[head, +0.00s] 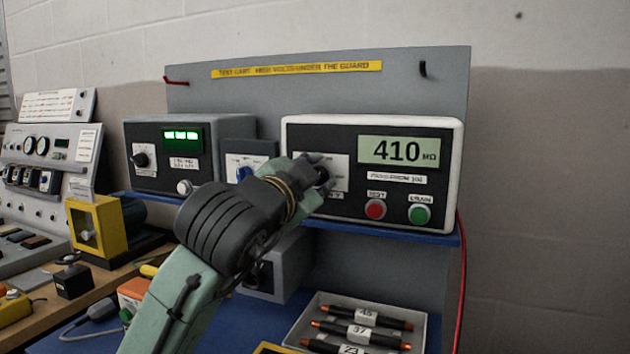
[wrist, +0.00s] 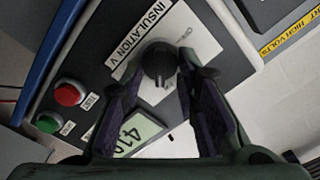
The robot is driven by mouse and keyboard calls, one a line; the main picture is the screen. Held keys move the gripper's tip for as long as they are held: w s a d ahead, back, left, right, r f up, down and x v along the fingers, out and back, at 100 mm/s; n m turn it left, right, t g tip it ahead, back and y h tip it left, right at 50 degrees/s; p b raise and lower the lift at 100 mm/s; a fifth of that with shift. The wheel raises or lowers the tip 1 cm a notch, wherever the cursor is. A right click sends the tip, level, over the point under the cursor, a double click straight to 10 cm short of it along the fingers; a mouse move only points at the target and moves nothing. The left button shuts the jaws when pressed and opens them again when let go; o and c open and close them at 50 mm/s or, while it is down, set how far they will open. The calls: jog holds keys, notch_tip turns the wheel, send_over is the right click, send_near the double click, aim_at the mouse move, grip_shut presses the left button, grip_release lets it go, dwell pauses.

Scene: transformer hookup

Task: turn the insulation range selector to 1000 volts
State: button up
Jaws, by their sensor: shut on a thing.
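The insulation tester (head: 458,150) is a white-edged box with a dark front, and its display (head: 398,150) reads 410 MΩ. Its range selector is a black round knob (wrist: 158,62) on a white plate, beside the label "INSULATION V" (wrist: 147,38) in the wrist view. My gripper (head: 318,168) is at the knob in the head view and hides part of it. In the wrist view my gripper's fingers (wrist: 160,76) are on either side of the knob, shut on it. A small light mark shows on the knob; I cannot read which range it points to.
The tester's red button (head: 375,209) and green button (head: 419,214) are close to the right of my gripper. A second instrument with a green display (head: 182,135) stands left on the blue shelf. Below is a tray (head: 421,335) of several labelled rods.

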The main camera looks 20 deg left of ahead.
jog(key=shift+d+f+m+b, duration=0.15)
jog(key=shift+m+b, duration=0.5)
jog(key=shift+m, duration=1.5)
jog(key=shift+a+f+m+b, duration=0.15)
jog(key=shift+m+b, duration=0.45)
jog(key=shift+m, duration=1.55)
jog(key=shift+d, duration=0.1)
jog(key=o, duration=1.1)
jog(key=shift+s, duration=0.1)
jog(key=s, duration=1.2)
jog(key=shift+a, duration=0.2)
